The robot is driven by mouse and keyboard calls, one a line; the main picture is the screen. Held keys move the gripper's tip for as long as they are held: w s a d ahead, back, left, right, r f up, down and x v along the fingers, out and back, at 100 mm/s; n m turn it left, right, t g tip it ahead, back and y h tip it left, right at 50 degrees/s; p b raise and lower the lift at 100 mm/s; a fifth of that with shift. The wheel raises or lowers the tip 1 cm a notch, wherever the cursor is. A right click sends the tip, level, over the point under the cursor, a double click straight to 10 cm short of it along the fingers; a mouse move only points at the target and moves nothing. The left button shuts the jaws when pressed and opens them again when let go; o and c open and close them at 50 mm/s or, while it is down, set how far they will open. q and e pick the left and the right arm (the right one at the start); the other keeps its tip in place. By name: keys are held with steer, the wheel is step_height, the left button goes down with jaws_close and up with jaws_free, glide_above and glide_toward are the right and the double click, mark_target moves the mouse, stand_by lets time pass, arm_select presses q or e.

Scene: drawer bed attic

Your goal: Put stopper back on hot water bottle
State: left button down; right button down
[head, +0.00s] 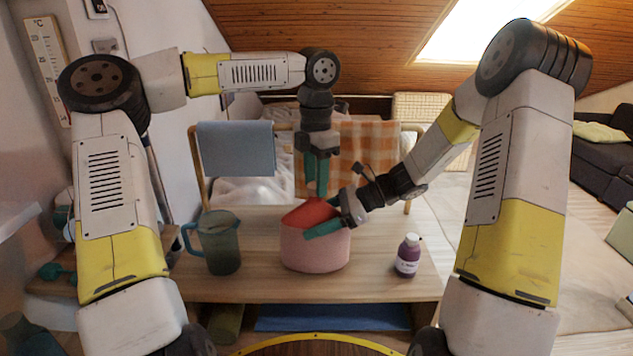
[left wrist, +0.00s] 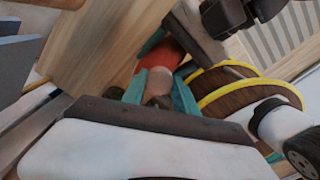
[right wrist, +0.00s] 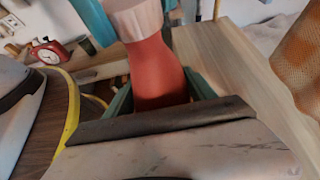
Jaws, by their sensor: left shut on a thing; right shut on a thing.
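The hot water bottle has a pink lower part (head: 315,250) and a red upper part (head: 308,212), and stands on the wooden bench. My right gripper (head: 325,220) comes in from the right, shut on the bottle's red part; the right wrist view shows the red part (right wrist: 158,75) between its fingers. My left gripper (head: 316,185) points straight down above the bottle, shut on a small pinkish piece with a darker end, apparently the stopper (left wrist: 157,85). It lines up with the red part in the left wrist view. The contact between stopper and mouth is hidden, so I cannot tell whether it is seated.
A grey-green jug (head: 220,242) stands left of the bottle and a purple bottle (head: 407,255) to the right. A rail behind carries a blue towel (head: 237,148) and an orange checked cloth (head: 372,150). The bench top (head: 375,285) is clear around the front.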

arm_select(q)
steer(key=shift+d+r, duration=0.2)
steer(key=c, duration=1)
jaws_free()
steer(key=shift+o, duration=0.2)
steer(key=shift+a, duration=0.1)
steer(key=shift+r, duration=2.2)
steer(key=shift+c, duration=0.2)
